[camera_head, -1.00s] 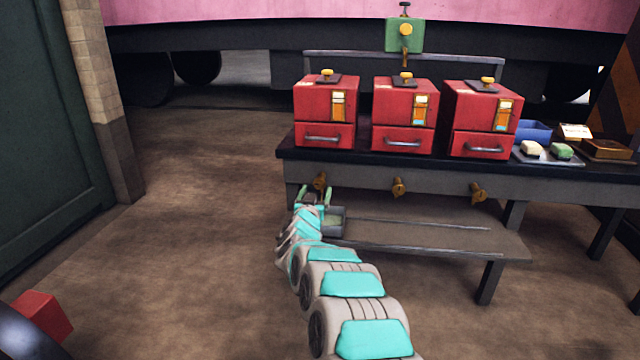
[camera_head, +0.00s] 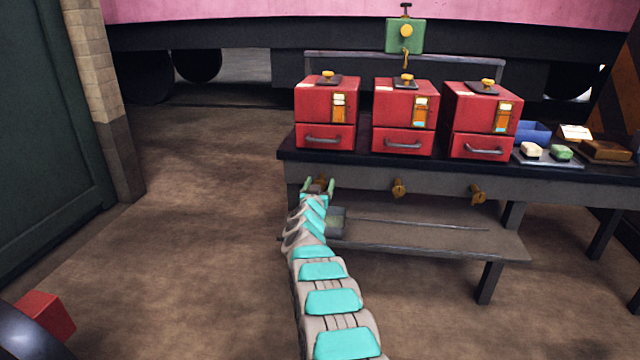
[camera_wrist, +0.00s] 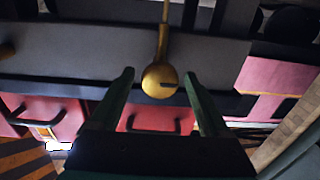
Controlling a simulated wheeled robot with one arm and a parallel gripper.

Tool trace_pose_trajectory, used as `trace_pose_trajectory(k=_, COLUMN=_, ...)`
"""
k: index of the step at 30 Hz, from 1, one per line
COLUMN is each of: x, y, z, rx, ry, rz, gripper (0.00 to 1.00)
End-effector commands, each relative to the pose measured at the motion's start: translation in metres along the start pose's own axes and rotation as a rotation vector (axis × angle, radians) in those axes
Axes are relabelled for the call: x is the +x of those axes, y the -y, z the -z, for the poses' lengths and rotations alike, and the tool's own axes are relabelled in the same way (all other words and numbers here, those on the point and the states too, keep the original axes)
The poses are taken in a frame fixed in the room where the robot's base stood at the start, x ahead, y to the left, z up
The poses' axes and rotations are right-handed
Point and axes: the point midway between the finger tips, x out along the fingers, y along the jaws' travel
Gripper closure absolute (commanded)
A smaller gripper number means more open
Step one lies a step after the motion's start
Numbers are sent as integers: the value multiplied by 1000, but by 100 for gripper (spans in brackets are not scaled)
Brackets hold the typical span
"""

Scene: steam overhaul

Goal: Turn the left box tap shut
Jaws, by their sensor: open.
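The left box tap is brass and sits on the bench's front edge below the left red box (camera_head: 325,105). In the head view it is mostly hidden by my gripper (camera_head: 318,187), with a little brass showing between the green fingers. My gripper (camera_wrist: 160,85) is open, with a gap on both sides of the tap. I cannot tell how deep the tap sits between the fingers.
The middle tap (camera_head: 398,188) and right tap (camera_head: 477,194) stick out of the bench front (camera_head: 430,178). A small grey tray (camera_head: 336,222) is on the lower shelf (camera_head: 440,238), partly behind my arm.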

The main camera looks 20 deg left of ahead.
Motion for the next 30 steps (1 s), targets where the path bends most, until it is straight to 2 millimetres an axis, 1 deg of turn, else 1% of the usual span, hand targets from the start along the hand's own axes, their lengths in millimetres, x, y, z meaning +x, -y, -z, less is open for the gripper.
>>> trace_pose_trajectory(k=8, x=1, y=0, z=0, rx=0, ry=1, rz=1, gripper=20)
trace_pose_trajectory(k=9, x=1, y=0, z=-1, rx=0, ry=1, rz=1, gripper=21)
trace_pose_trajectory(k=30, x=1, y=0, z=0, rx=0, ry=0, rz=0, gripper=100)
